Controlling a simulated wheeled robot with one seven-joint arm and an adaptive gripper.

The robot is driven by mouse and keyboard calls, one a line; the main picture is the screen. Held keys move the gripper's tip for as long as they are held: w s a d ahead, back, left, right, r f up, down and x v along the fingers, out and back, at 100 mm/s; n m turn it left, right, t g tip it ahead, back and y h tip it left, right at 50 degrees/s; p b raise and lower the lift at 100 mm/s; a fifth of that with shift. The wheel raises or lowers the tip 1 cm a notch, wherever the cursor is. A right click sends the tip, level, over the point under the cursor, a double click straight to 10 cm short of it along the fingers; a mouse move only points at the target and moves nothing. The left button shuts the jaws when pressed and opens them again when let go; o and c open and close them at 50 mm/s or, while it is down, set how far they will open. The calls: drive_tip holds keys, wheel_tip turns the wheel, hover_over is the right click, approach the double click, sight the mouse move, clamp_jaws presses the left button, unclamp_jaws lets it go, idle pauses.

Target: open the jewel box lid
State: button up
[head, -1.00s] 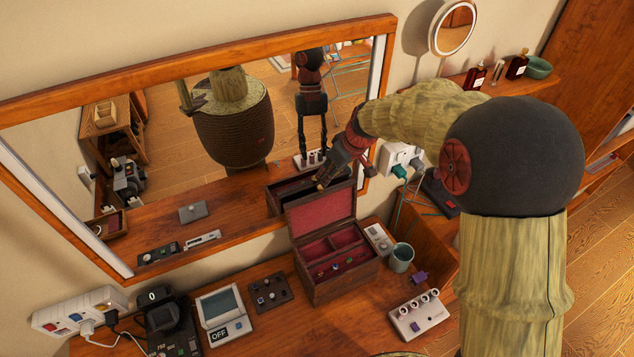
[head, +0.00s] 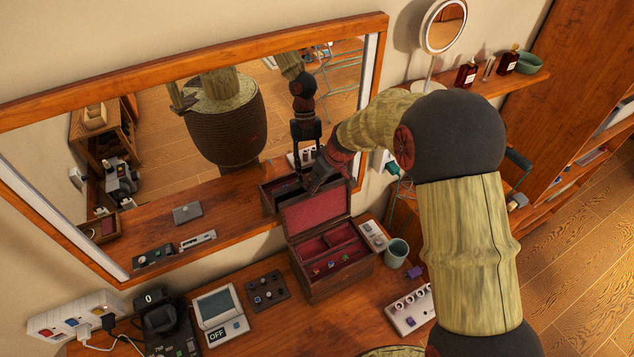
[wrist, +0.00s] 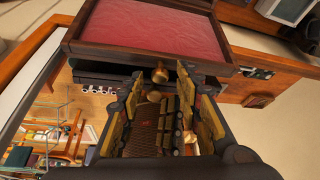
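The jewel box (head: 335,277) is a dark wooden box on the dressing table. Its lid (head: 316,209) stands raised at the back, with its red lining facing outward, and the red-lined compartments are exposed. My gripper (head: 313,187) is at the lid's upper edge, between the lid and the mirror. In the wrist view the fingers of my gripper (wrist: 160,78) are spread apart, with a brass knob (wrist: 160,73) between their tips near the lid edge (wrist: 150,52). I cannot tell whether a finger touches the lid.
A large mirror (head: 385,60) stands close behind the box and reflects it. A dark control pad (head: 267,291) and a small screen device (head: 219,310) are to the left.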

drive_tip(key=shift+c, duration=1.2)
clamp_jaws()
